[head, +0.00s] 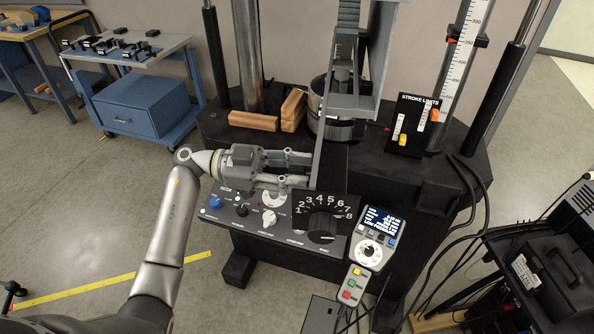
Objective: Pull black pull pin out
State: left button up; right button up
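My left gripper (306,170) reaches in from the left, level, over the back edge of the control panel and in front of the black machine base. Its fingertips are beside a thin upright grey bar (322,135). I cannot tell whether the fingers are apart or closed on something. I cannot make out a black pull pin; dark parts around the fingertips blend together, and it may be hidden there. A round dark metal fixture (340,128) stands just behind the gripper, under a grey frame (355,104). My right gripper is not in view.
A control panel (284,232) with a big dial (322,226) lies just below the gripper. A handheld controller (374,238) stands to its right. Wooden blocks (254,121) lie on the base behind. A stroke limits plate (411,125) and black columns stand around.

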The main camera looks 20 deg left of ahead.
pick_arm(q)
grip_shut()
jog(key=shift+a, duration=0.1)
jog(key=shift+s+a+p, duration=0.1)
jog(key=shift+a+p, duration=0.45)
jog(key=shift+a, duration=0.15)
grip_release()
jog(key=o, duration=0.5)
jog(key=shift+a, duration=0.3)
jog(key=shift+c, duration=0.2)
